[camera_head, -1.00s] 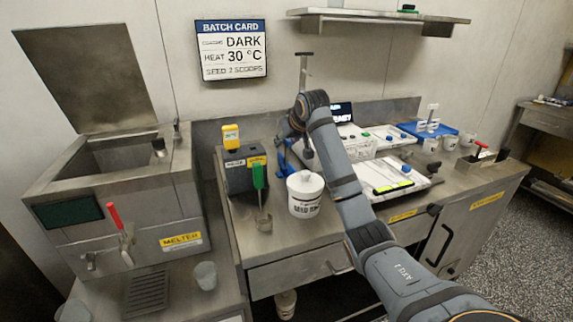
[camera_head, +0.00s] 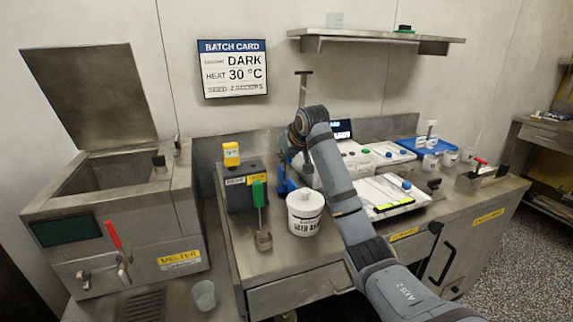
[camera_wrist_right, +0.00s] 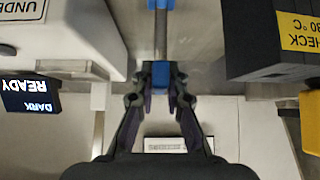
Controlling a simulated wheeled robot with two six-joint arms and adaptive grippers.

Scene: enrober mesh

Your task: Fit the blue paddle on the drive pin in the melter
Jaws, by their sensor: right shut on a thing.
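My right gripper (camera_wrist_right: 160,88) is shut on a blue block on a grey shaft, which I take to be the blue paddle (camera_wrist_right: 160,73); more blue shows at the top edge of the right wrist view. In the head view my right gripper (camera_head: 300,166) is partly hidden by its own arm, beside blue parts (camera_head: 284,182) behind the white tub. The melter (camera_head: 140,235) stands at the left with its lid raised and its basin open. I cannot make out the drive pin inside it. My left gripper is not in view.
A dark box (camera_head: 240,190) with a yellow device and a green-handled ladle stands between the melter and my arm. A white tub (camera_head: 305,212) is in front. White slabs and a blue tray (camera_head: 432,145) are at the right. A shelf (camera_head: 375,38) hangs above.

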